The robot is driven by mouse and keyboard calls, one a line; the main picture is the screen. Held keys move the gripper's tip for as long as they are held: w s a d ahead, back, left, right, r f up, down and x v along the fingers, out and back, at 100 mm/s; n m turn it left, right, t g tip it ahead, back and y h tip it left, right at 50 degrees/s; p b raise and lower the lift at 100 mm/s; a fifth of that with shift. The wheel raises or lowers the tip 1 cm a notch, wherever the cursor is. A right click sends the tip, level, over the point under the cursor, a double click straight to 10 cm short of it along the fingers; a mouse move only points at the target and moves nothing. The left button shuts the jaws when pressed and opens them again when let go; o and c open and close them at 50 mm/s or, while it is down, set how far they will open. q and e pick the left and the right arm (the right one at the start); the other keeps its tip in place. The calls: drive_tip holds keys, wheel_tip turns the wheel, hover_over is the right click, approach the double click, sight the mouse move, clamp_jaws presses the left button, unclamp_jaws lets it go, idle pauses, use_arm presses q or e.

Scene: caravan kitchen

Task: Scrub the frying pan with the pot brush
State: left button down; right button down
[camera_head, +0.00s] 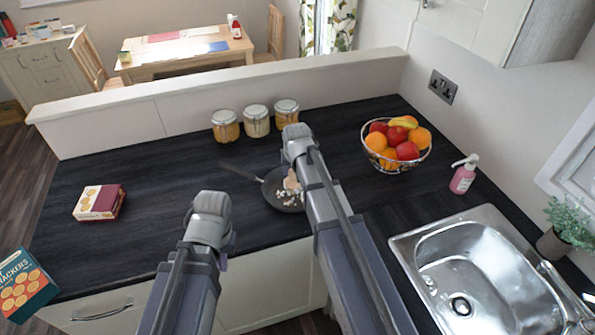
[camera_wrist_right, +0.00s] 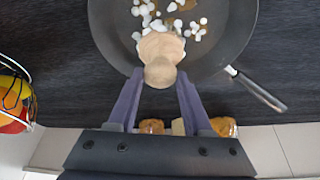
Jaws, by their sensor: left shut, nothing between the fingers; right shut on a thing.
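The dark frying pan (camera_head: 280,204) lies on the black counter, its handle pointing left. White crumbs and a few brown bits lie in it; the right wrist view shows the pan (camera_wrist_right: 235,35) too. I cannot tell if the bristles touch the pan. My left gripper (camera_head: 222,262) is shut and empty at the counter's front edge, its fingers mostly hidden by my arm.
Three jars (camera_head: 257,121) stand behind the pan. A wire fruit bowl (camera_head: 392,163), a soap bottle (camera_head: 463,176) and the sink (camera_head: 480,270) are at the right. A biscuit box (camera_head: 98,202) lies left, a crackers box (camera_head: 24,285) at front left.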

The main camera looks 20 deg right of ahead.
drive_tip(key=shift+w+a, duration=0.35)
drive_tip(key=shift+a, duration=0.3)
drive_tip(key=shift+s+a, duration=0.1)
drive_tip(key=shift+a, duration=0.05)
drive_tip(key=shift+s+a, duration=0.3)
drive_tip(key=shift+a, duration=0.3)
drive_tip(key=shift+s+a, duration=0.25)
drive_tip(key=shift+a, duration=0.3)
drive_tip(key=shift+s, duration=1.45)
